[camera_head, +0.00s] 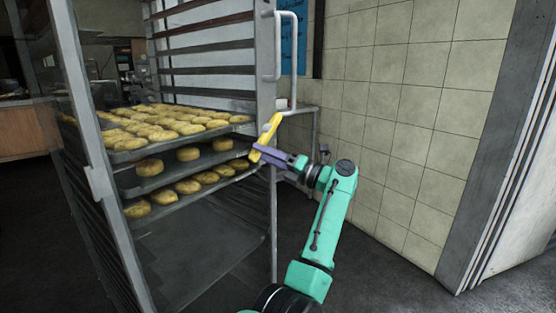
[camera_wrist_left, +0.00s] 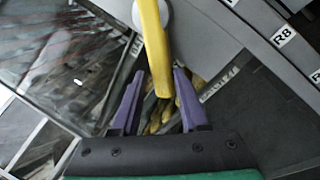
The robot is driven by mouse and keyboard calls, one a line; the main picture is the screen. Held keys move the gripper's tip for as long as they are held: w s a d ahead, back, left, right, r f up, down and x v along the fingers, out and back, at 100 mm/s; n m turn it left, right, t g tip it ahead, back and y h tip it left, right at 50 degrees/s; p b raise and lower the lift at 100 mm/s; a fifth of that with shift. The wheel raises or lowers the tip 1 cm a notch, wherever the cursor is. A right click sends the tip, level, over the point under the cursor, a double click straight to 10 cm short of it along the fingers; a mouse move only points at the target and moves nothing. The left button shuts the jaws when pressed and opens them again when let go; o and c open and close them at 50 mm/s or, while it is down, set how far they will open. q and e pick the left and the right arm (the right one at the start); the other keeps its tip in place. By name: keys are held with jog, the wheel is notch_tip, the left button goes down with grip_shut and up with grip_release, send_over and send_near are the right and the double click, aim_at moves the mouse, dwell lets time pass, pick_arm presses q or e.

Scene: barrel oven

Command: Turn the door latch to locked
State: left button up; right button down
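The yellow door latch (camera_head: 268,131) is on the right upright of a metal rack, below a pale handle, and slants up to the right. My left gripper (camera_head: 258,151), with purple fingers, is at the latch's lower end. In the left wrist view the latch (camera_wrist_left: 154,45) hangs from a round pale pivot, and its lower end lies between the fingers of my left gripper (camera_wrist_left: 159,74). The fingers are apart, with narrow gaps beside the latch; contact is not clear. My right gripper is not in view.
The metal rack (camera_head: 94,180) holds trays of round yellow-brown pieces (camera_head: 160,128) on several levels. A pale bar handle (camera_head: 293,50) stands out above the latch. A tiled wall (camera_head: 400,110) is to the right. Dark floor lies open between the rack and the wall.

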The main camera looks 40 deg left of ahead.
pick_arm(q)
jog(key=v, duration=1.4)
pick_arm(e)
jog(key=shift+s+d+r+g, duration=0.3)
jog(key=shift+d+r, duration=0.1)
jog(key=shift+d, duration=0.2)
